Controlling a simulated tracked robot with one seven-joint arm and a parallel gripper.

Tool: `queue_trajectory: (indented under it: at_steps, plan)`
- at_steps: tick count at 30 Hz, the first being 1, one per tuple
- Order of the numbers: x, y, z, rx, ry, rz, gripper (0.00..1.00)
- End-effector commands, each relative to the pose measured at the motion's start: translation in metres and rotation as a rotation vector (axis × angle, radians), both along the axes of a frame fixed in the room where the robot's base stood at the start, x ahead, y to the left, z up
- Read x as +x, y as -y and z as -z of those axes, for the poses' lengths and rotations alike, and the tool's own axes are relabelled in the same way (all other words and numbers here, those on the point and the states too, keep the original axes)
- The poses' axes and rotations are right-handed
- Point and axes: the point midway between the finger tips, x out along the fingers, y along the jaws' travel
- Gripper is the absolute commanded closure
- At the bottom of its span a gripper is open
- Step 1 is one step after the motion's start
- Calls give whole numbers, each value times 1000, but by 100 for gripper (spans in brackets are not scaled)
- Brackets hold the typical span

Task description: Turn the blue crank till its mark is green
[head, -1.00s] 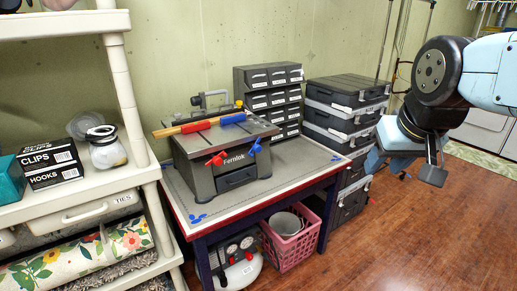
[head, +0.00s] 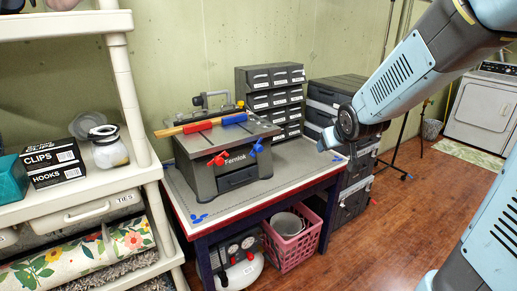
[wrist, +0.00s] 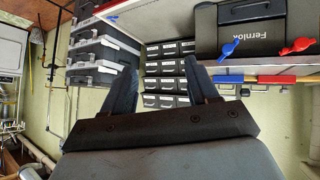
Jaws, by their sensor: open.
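The blue crank (head: 257,147) sits on the right of the front face of a grey machine marked Fernlok (head: 225,182). In the upside-down wrist view the blue crank (wrist: 229,47) shows at the upper right. I cannot make out its mark or the mark's colour in either view. A red crank (head: 217,159) is on the same face, to the left. My gripper (wrist: 160,64) is open and empty, with its two dark fingers apart. In the head view my gripper (head: 328,140) is small and partly hidden, to the right of the machine and apart from the blue crank.
The machine stands on a workbench (head: 182,197). A drawer cabinet (head: 271,76) and stacked dark cases (head: 357,190) stand behind and right. A white shelf (head: 80,208) is at left. Floor is open at right.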

Motion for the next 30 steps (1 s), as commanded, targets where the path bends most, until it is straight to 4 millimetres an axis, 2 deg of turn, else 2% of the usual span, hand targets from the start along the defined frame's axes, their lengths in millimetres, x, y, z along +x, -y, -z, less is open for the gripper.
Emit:
queue_trajectory:
  at_steps: [1,6,15,24,30]
  plan:
    - [12,-6,12,9,9,-26,41]
    - [46,-28,42,59,77,-118,41]
    - [85,-70,91,221,206,-260,41]
    - [102,-109,125,463,353,-353,41]
    - [104,-123,135,620,447,-371,41]
